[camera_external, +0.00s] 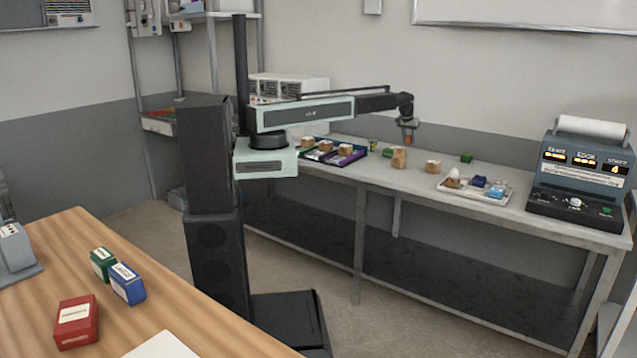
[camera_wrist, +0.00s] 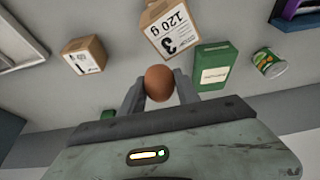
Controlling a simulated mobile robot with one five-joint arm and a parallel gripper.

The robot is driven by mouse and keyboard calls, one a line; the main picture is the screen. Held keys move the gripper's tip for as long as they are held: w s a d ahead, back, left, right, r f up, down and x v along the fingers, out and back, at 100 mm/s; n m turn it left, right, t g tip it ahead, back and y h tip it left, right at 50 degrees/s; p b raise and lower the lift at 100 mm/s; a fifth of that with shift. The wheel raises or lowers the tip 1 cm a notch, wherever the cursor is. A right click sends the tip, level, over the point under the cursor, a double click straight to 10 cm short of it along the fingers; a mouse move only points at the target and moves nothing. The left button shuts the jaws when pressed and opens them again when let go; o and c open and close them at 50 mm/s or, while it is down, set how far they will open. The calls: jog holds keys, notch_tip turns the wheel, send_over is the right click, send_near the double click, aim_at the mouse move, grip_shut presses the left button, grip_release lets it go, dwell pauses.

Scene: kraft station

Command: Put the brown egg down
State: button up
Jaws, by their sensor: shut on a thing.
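The brown egg (camera_wrist: 159,83) is held between the two fingers of my gripper (camera_wrist: 159,90) in the wrist view. In the external view my gripper (camera_external: 408,138) hangs above the grey bench (camera_external: 385,177), with a small brown-orange spot of the egg (camera_external: 408,124) at its fingers. The egg is above the bench top, apart from it. A cardboard box marked "120 g" and "3" (camera_wrist: 172,27) is just beyond the egg in the wrist view.
A green box (camera_wrist: 214,66), a green can (camera_wrist: 268,62) and another cardboard box (camera_wrist: 84,56) stand nearby. A white tray (camera_external: 446,192) with a white egg and small boxes is right on the bench. A labelled machine (camera_external: 578,175) stands at the right end.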

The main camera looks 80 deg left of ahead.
aim_at(427, 182)
jog(key=d+f+m+t+h+b, duration=0.1)
jog(key=d+f+m+b, duration=0.1)
jog(key=d, duration=1)
jog(key=d+f+m+h+b, duration=0.1)
jog(key=d+f+m+b, duration=0.15)
jog(key=d, duration=0.95)
jog(key=f+b, duration=0.7)
jog(key=shift+w+a+f+b, duration=0.15)
jog(key=shift+w+f+b, duration=0.15)
jog(key=shift+b, duration=0.1)
jog(key=shift+s+r, duration=0.1)
jog(key=shift+r, duration=0.15)
jog(key=shift+f, duration=0.15)
jog(key=o, duration=0.6)
jog(key=shift+f, duration=0.1)
jog(key=o, duration=0.4)
